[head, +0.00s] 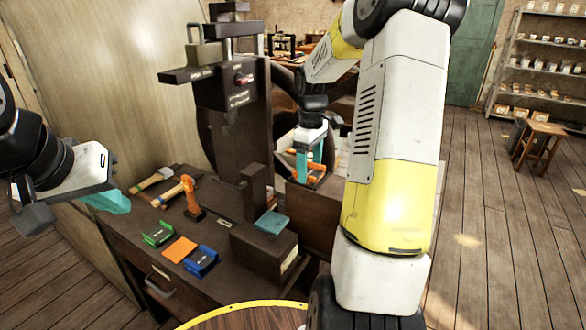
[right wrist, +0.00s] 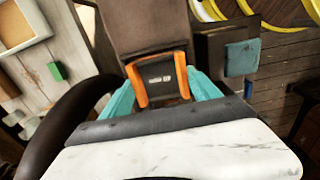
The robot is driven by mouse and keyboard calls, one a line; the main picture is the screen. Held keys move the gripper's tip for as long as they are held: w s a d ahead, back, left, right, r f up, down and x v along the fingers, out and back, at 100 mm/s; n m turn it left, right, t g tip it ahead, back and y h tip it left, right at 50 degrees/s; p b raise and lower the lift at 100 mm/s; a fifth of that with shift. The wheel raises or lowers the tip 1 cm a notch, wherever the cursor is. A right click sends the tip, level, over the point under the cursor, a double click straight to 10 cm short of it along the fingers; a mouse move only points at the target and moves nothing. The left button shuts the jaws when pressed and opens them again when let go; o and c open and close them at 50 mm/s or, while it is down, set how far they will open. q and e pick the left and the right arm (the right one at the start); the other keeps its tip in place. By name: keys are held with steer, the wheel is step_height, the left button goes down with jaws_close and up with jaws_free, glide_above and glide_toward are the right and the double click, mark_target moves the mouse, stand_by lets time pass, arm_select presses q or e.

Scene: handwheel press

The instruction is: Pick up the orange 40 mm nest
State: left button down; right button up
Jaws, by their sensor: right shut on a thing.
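The orange nest (right wrist: 139,86) is a dark block with two orange side walls and a small pale label too small to read. It sits between the teal fingers of my right gripper (right wrist: 160,92) in the right wrist view. In the head view, my right gripper (head: 309,166) is shut on it, beside the press, and orange parts of the nest (head: 319,169) show around the fingers. The fingers and arm partly hide it there. My left gripper (head: 108,201) hangs at the left, away from the nest; its finger gap cannot be made out.
A green nest (head: 157,235), a flat orange square (head: 180,248) and a blue nest (head: 202,261) lie on the bench (head: 105,236). An orange-handled tool (head: 191,199) and a hammer (head: 152,187) are behind them. The dark press (head: 228,130) stands close left of my right gripper.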

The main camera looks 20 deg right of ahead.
steer(key=c, duration=0.3)
steer(key=shift+r, duration=0.1)
